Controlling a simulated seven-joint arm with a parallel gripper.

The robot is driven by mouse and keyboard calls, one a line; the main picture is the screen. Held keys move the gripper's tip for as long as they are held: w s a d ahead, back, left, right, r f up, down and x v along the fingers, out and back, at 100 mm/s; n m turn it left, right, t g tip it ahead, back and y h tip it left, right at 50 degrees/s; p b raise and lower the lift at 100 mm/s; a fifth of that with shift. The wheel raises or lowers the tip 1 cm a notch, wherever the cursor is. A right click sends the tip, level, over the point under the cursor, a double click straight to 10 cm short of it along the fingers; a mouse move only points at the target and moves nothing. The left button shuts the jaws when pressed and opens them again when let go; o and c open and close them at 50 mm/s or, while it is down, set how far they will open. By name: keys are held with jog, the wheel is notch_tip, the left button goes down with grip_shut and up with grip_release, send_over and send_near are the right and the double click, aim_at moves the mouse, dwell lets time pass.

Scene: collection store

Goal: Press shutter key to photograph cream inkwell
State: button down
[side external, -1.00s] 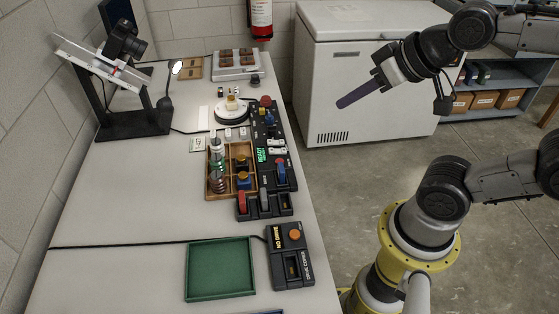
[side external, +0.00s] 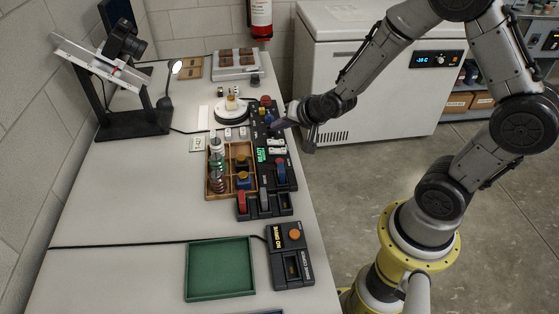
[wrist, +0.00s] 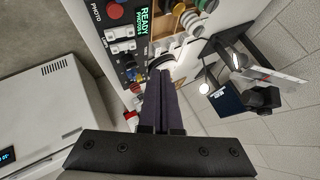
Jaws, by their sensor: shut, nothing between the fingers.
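A small cream inkwell (side external: 231,103) with an amber tint sits on a round white turntable (side external: 231,115) in the side view. Right of it lies a black photo control panel (side external: 284,185) with coloured buttons, white switches and a green READY display (side external: 262,155). The panel also shows at upper left in the wrist view (wrist: 103,28), marked PHOTO. I cannot tell which control is the shutter key.
A camera (side external: 126,42) on a tilted stand and a lamp (side external: 176,67) stand at the back left. A wooden tray (side external: 211,190) of bottles adjoins the panel. A green tray (side external: 220,268) and another control box (side external: 289,258) lie in front. The left tabletop is clear.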

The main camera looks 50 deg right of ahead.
jog(key=shift+s+d+f, duration=0.15)
jog(key=shift+s+f, duration=0.1)
jog(key=shift+f, duration=0.3)
jog(key=shift+f, duration=4.4)
jog(key=shift+f, duration=0.4)
jog(key=shift+f, duration=0.5)
jog(key=shift+r, duration=0.9)
